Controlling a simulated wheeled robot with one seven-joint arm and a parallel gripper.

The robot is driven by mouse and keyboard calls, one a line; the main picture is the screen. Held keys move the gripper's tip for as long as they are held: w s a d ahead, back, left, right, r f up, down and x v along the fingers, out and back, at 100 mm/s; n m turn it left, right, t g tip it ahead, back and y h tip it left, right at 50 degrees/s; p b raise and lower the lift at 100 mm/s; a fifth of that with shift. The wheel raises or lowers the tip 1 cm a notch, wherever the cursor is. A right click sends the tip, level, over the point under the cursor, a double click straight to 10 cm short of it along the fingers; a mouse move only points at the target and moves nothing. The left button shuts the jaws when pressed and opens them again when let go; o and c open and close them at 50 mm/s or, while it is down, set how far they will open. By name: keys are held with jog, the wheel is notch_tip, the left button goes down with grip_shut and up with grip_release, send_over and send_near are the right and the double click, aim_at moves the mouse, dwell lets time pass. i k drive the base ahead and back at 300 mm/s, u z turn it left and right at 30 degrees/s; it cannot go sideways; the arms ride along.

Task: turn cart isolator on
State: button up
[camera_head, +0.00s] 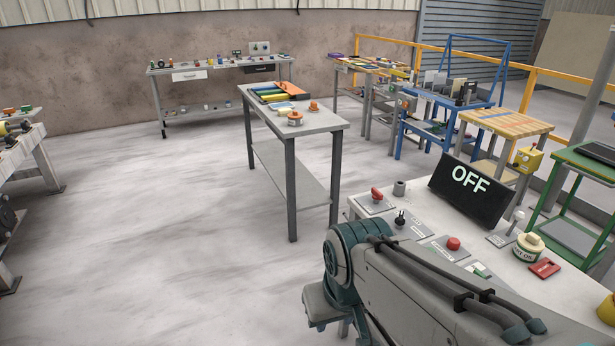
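Several controls could be the cart isolator, and I cannot tell which it is. On the near white table are a red rotary knob (376,195), a black knob (400,218), a red push button (453,243), a lever switch (513,224) and a round cream dial (528,246). A black display (470,191) behind them reads OFF. An orange-topped round device (295,119) sits on the middle grey table. My arm crosses the lower right; my gripper does not show.
The near white table (425,205) also holds a grey cup (399,188) and a red block (543,268). The grey table (318,121) stands mid-room. A blue cart (448,100), a green stand (585,165) and a yellow rail (430,47) are at right.

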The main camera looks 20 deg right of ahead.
aim_at(377, 195)
jog(key=u, duration=0.25)
jog(key=i, duration=1.4)
jog(key=z, duration=0.75)
